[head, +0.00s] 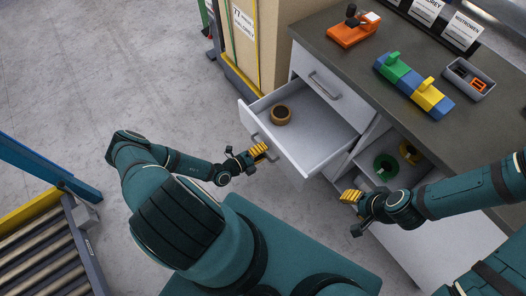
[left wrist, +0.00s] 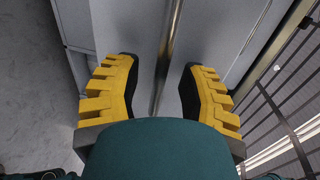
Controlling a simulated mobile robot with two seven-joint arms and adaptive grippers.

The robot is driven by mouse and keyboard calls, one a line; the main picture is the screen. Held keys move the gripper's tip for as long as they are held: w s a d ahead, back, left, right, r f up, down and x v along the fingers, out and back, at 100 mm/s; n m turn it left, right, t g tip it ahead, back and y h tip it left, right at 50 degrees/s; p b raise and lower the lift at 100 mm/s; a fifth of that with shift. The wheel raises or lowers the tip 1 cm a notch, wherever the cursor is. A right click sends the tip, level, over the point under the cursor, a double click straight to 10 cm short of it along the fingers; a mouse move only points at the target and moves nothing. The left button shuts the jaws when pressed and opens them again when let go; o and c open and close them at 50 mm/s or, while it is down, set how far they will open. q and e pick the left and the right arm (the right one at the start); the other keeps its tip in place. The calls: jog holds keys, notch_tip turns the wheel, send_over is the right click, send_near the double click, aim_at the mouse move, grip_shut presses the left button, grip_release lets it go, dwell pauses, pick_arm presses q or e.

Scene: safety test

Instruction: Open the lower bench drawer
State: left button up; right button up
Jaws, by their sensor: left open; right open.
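The lower bench drawer (head: 312,125) is pulled well out of the grey-topped bench, and a brown tape roll (head: 281,115) lies inside it. The upper drawer (head: 305,68) above it is closed. My left gripper (head: 259,152) is at the lower drawer's front, by its handle. In the left wrist view the metal handle bar (left wrist: 166,55) runs between the spread yellow fingers of the left gripper (left wrist: 163,85), with gaps on both sides. My right gripper (head: 350,196) is empty and in front of the open shelf, right of the drawer.
The bench top (head: 335,50) holds an orange tool (head: 353,30), a block assembly (head: 412,84) and a grey bin (head: 469,78). Green (head: 385,166) and yellow (head: 408,152) rolls sit in the shelf. A roller conveyor (head: 45,250) stands at left. Floor left of the drawer is clear.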

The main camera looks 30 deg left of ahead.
pick_arm(q)
jog(key=shift+w+d, duration=0.15)
jog(key=shift+w, duration=0.15)
jog(key=shift+c, duration=0.4)
grip_shut()
jog(key=shift+f+v, duration=0.25)
jog(key=shift+v, duration=0.9)
jog(key=shift+f+v, duration=0.2)
jog(key=shift+v, duration=0.95)
jog(key=shift+f, duration=0.1)
jog(key=shift+o, duration=0.4)
grip_release()
jog(key=shift+s, duration=0.1)
jog(key=v, duration=1.2)
